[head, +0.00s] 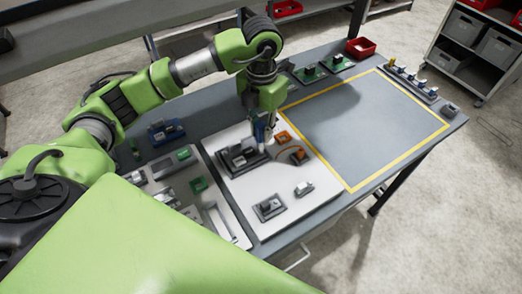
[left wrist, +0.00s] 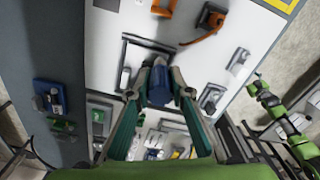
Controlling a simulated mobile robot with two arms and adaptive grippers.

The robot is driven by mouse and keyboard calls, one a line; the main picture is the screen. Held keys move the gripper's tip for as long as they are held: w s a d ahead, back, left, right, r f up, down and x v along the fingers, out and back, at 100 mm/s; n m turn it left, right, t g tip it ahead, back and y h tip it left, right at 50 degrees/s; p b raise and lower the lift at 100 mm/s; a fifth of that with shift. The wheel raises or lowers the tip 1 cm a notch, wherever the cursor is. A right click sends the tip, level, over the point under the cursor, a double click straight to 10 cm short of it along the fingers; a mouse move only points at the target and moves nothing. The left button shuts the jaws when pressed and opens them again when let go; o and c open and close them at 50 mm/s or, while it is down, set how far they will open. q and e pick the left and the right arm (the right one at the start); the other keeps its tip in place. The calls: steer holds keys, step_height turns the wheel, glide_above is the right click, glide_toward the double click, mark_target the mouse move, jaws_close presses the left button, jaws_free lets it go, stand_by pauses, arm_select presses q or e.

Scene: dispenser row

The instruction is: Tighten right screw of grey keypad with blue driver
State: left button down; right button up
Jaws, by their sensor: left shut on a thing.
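My left gripper (head: 262,128) is over the white board and shut on the blue driver (head: 260,132), which points down. In the left wrist view the driver (left wrist: 158,84) sits between the two fingertips. A dark grey fixture with raised blocks (head: 236,160) lies just below and left of the driver. A smaller grey device (head: 269,208) lies nearer the board's front edge. I cannot tell which of these is the grey keypad, and no screw heads can be made out. The driver tip is hard to see, so contact is unclear. My right arm shows small in the left wrist view; its gripper (left wrist: 257,87) is too small to read.
An orange block (head: 284,137) and an orange cable part (head: 298,156) lie close right of the driver. The yellow-framed grey area (head: 365,125) is clear. A red bin (head: 361,47) stands at the back edge. A board with green parts (head: 238,232) lies left.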

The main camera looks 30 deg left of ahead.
arm_select(q)
steer(key=n, duration=0.5)
steer(key=n+p, duration=0.1)
steer(key=n, duration=0.4)
steer(key=shift+a, duration=0.1)
steer(key=shift+n, duration=0.3)
steer(key=shift+f, duration=0.1)
steer(key=shift+f, duration=0.2)
steer(key=shift+f+b, duration=0.1)
steer(key=shift+b, duration=0.2)
steer(key=shift+f+b, duration=0.4)
steer(key=shift+f, duration=0.05)
